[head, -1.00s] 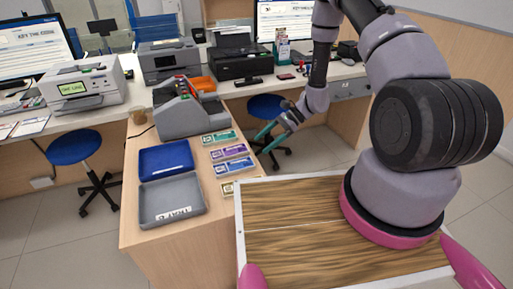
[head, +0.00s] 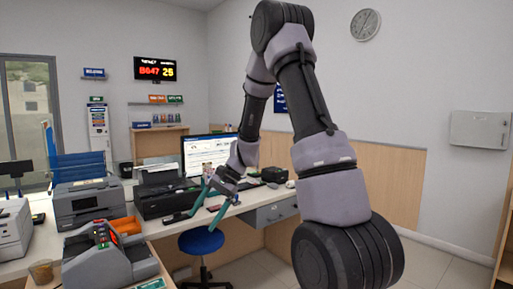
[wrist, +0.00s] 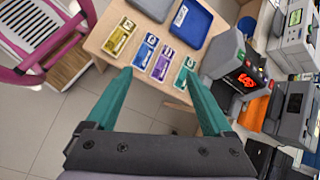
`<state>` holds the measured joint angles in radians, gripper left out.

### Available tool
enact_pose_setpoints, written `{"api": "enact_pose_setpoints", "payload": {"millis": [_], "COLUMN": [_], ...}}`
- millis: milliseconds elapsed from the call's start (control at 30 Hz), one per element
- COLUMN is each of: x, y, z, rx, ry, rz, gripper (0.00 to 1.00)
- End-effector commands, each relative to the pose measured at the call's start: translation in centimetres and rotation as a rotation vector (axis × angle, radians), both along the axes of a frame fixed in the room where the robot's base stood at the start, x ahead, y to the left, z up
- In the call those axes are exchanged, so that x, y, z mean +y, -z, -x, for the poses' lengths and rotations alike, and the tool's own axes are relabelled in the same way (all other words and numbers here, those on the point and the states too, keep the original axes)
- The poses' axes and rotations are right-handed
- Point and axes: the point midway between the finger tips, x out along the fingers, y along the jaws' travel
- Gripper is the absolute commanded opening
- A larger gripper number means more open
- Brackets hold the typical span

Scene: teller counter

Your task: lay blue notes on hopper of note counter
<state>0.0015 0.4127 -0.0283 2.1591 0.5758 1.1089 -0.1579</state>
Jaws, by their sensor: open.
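The blue notes (wrist: 146,51) lie flat on the wooden counter in the wrist view, between the yellow and purple bundles. They are out of the head view. The note counter (head: 105,260) is a grey machine at the lower left of the head view. It also shows at the right of the wrist view (wrist: 226,62), with a red lit display. Its hopper cannot be made out clearly. My gripper (head: 202,220) is open and empty, with teal fingers, held in the air right of the note counter. In the wrist view its fingers (wrist: 158,75) point towards the row of notes, apart from them.
Yellow (wrist: 120,38), purple (wrist: 162,63) and green notes (wrist: 186,70) lie in the same row. A blue tray lid (wrist: 187,22) is beyond them. A blue stool (head: 201,241) stands below my gripper in the head view. Printers (head: 88,202) line the back desk.

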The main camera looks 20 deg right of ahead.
Motion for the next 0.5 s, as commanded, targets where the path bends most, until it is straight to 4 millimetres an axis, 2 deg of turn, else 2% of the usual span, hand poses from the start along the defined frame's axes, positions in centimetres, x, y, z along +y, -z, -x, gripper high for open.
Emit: {"api": "enact_pose_setpoints", "payload": {"millis": [33,200,500], "x": [-0.3,-1.7,-4.3], "y": [-2.1,-7.6,-15.4], "z": [0.5,2.9,8.1], "rx": [-0.05,-0.193,-0.45], "ry": [-0.02,-0.081,-0.165], "rz": [0.021,0.102,0.263], "gripper": [0.86,0.86,0.86]}}
